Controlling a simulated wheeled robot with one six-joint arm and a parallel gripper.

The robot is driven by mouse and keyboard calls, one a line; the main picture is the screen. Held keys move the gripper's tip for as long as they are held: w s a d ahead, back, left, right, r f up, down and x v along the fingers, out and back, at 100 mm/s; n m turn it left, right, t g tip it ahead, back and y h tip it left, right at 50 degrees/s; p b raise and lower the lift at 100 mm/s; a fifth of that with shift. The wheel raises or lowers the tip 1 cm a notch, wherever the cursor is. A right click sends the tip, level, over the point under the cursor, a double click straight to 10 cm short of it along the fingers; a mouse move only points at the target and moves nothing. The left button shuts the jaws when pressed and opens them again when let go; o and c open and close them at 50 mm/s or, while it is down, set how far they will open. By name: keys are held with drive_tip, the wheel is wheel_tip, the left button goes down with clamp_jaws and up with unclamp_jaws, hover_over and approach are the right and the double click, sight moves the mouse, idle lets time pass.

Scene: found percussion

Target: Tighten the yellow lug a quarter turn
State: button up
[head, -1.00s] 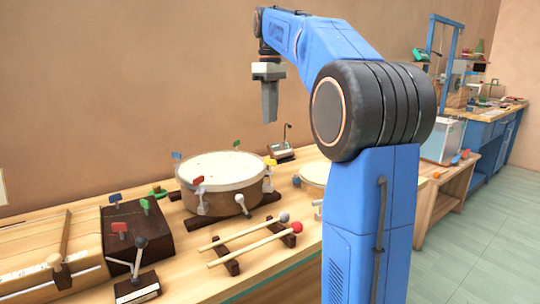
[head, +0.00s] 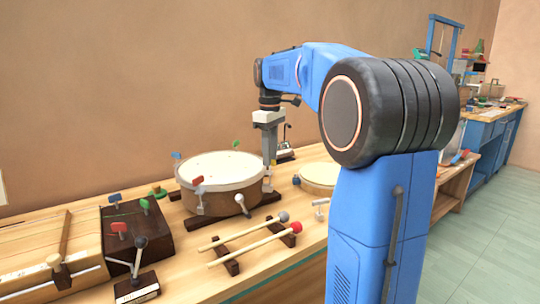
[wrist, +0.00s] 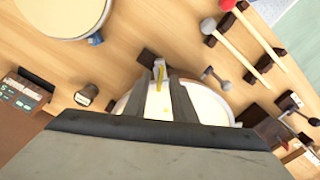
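The drum (head: 220,170) with a pale head stands on dark wooden supports on the bench. It carries coloured lugs: blue (head: 177,155), green (head: 236,143) and red (head: 198,180). The yellow lug is hidden behind my gripper (head: 268,158) in the head view. In the wrist view the yellow lug (wrist: 160,73) shows as a thin yellow bar between the fingertips of my gripper (wrist: 162,77). The fingers are apart, with a gap around the lug. Whether either finger touches it I cannot tell. The fingers point down at the drum's right edge.
Two mallets, one red-headed (head: 297,227) and one grey-headed (head: 283,216), lie on dark rests in front. A smaller round drum (head: 318,175) stands close to the right. A dark wooden box (head: 140,228) with coloured tabs stands left. A small device (head: 286,150) stands behind my gripper.

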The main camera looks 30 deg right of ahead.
clamp_jaws()
drive_tip(key=shift+m, duration=0.4)
drive_tip(key=m, duration=0.6)
drive_tip(key=shift+m, duration=0.3)
drive_tip(key=m, duration=0.5)
drive_tip(key=shift+m, duration=0.3)
drive_tip(key=m, duration=0.4)
drive_tip(key=shift+m, duration=0.3)
